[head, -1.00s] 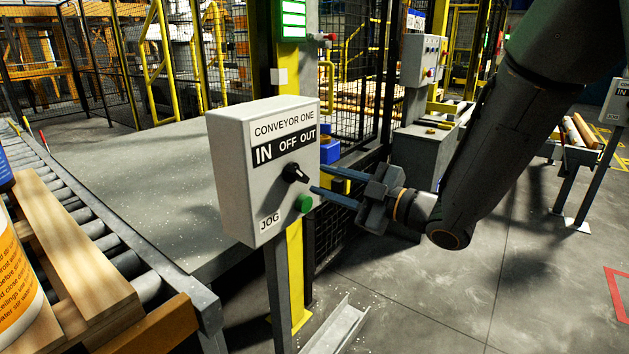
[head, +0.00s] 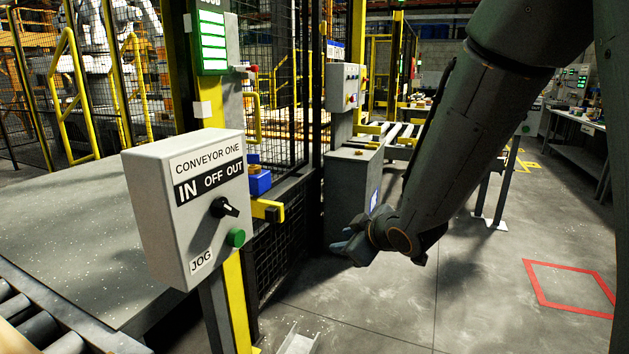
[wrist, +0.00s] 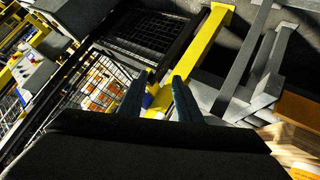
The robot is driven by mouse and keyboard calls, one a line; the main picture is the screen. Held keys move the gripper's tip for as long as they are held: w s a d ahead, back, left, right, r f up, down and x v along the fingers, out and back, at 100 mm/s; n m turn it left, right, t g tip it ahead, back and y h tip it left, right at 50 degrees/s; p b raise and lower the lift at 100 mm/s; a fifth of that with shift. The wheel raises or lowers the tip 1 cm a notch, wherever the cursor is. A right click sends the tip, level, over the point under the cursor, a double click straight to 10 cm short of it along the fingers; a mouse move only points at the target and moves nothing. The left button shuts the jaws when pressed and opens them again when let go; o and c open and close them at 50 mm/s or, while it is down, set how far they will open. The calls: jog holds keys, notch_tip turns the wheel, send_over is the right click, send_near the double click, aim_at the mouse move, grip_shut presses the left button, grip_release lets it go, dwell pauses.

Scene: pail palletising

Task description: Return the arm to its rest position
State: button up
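My gripper (head: 346,246) hangs in the air to the right of the conveyor one control box (head: 190,205) in the head view, clear of its black selector knob (head: 224,207) and green button (head: 235,238). My arm reaches down to it from the upper right. In the wrist view the two fingers of my gripper (wrist: 160,98) stand apart with nothing between them. Behind them are a yellow post (wrist: 205,45) and mesh fencing.
A roller conveyor (head: 30,320) lies at the lower left. A grey cabinet (head: 350,190) stands behind my gripper, near the mesh fence (head: 285,235). The floor to the right is open, with a red outlined square (head: 570,288).

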jog(key=s+d+f+m+g+h, duration=0.25)
jog(key=s+d+m, duration=0.2)
jog(key=d, duration=0.35)
jog(key=s+d+f+m+g+h, duration=0.1)
jog(key=s+d+m+g, duration=0.1)
jog(key=s, duration=0.8)
jog(key=s+d+f+m+g+h, duration=0.1)
jog(key=s+m+g, duration=0.4)
jog(key=s, duration=0.6)
jog(key=shift+d+f, duration=0.6)
jog(key=shift+d, duration=0.25)
